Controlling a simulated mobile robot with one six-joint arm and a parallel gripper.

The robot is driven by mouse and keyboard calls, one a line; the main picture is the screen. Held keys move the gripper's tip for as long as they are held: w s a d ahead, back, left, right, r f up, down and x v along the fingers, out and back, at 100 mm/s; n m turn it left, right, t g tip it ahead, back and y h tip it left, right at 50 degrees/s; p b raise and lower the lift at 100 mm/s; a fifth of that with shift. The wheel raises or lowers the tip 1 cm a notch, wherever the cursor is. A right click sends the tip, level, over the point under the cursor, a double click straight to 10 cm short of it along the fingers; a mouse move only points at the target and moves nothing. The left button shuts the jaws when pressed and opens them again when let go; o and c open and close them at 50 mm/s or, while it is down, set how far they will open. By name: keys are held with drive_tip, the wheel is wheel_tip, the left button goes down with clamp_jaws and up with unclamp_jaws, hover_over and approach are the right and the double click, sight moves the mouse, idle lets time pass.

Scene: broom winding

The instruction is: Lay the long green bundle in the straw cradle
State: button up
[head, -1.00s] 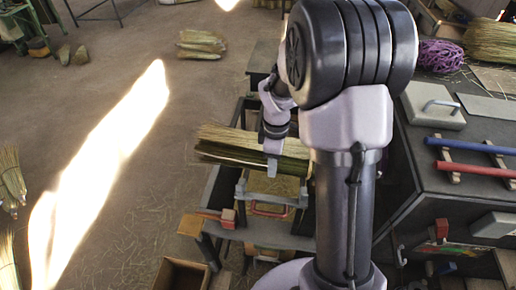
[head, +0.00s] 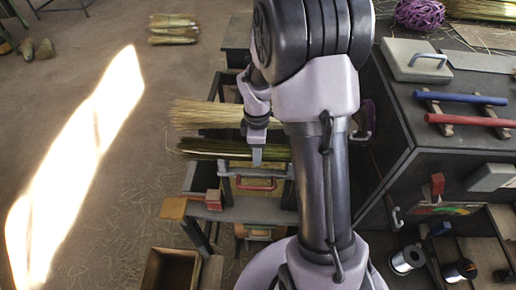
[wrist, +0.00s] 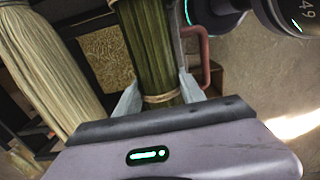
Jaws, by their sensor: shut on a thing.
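The long green bundle (head: 208,148) lies crosswise over a dark-framed stand, beside a pale straw bundle (head: 205,113). My gripper (head: 257,155) is shut on the green bundle; in the wrist view its fingers (wrist: 161,92) stand on both sides of the green stalks (wrist: 152,50), by a tan tie band. The pale bundle also shows at the left of the wrist view (wrist: 45,65), apart from the green one. A straw-coloured textured bed (wrist: 105,55) shows beneath the green bundle; I take it for the straw cradle. My arm hides the bundle's right end, and I cannot tell whether it touches the bed.
A red-handled frame (head: 257,184) stands just in front of the bundle. A red block (head: 213,199) sits on the bench's left end. A dark workbench (head: 440,155) with blue and red bars stands at the right. An open wooden box (head: 171,268) is at the front.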

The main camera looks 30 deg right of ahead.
drive_tip(key=shift+r, duration=0.1)
idle(0.3)
drive_tip(key=o, duration=1.5)
wheel_tip(320, 180, up, 17)
drive_tip(key=p, duration=0.5)
drive_tip(key=shift+r, duration=0.2)
drive_tip(key=shift+a, duration=0.15)
